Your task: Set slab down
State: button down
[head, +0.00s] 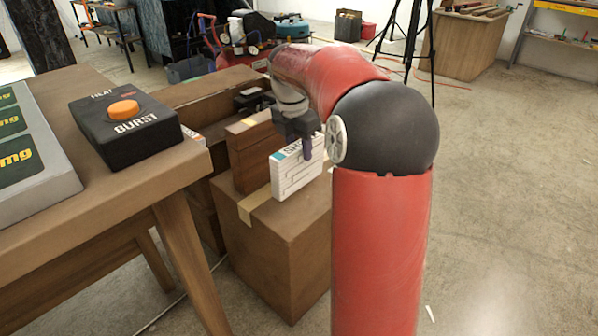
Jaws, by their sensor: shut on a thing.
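The slab (296,171) is a white, upright panel with raised maze-like lines and a teal patch at its upper left. Some lettering shows on it, partly covered by a gripper finger. My gripper (304,142) is shut on the slab's top edge from above. The slab's lower edge is at or just above the top of a brown box (268,262); I cannot tell if they touch. The gripper's far finger is mostly hidden.
A brown upright block (250,155) stands close behind the slab. A table (130,205) at the left bears a black box with an orange button (124,115) and a grey panel (32,150). Open floor (510,190) lies to the right.

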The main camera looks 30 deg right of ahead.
aim_at(299, 167)
notch_tip(299, 167, down, 6)
jog(key=shift+b, duration=0.55)
jog(key=c, duration=0.9)
grip_release()
jog(key=shift+f, duration=0.1)
